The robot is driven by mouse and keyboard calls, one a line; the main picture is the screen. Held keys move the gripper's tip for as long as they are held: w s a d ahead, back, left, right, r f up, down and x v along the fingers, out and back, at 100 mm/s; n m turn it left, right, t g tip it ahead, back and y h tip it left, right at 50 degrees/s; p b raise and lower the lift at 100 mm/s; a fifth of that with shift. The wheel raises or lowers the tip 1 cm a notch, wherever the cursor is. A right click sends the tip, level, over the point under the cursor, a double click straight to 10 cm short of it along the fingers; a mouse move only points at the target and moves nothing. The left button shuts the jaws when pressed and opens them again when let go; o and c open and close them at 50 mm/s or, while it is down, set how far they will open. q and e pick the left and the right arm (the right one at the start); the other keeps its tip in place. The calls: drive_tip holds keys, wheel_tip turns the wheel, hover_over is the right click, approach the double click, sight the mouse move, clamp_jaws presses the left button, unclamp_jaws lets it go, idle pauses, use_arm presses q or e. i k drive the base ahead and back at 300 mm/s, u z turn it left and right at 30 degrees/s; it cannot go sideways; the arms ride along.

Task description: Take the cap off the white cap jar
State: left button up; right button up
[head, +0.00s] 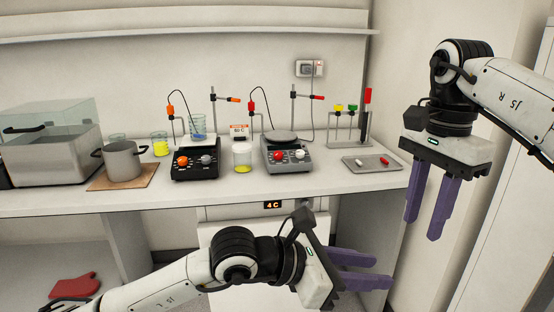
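The white cap jar (243,158) stands upright on the white bench, between the two stirrer hotplates. It is clear with yellow liquid at its bottom and a pale top; how the cap sits is too small to tell. My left gripper (382,270) is in front of and below the bench top, to the right of the jar. Its purple fingers point right, apart and empty. My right gripper (423,230) hangs to the right of the bench, its purple fingers pointing down, apart and empty. Neither gripper touches the jar.
A black hotplate (195,171) and a grey hotplate (287,158) flank the jar closely. A pot (122,160) is at left; a small tray (372,165) and tube rack (350,140) are at right. Bench space before the jar is clear.

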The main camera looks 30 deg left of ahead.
sight(242, 162)
drive_tip(key=i, duration=1.65)
drive_tip(key=u, duration=1.85)
drive_tip(key=i, duration=0.5)
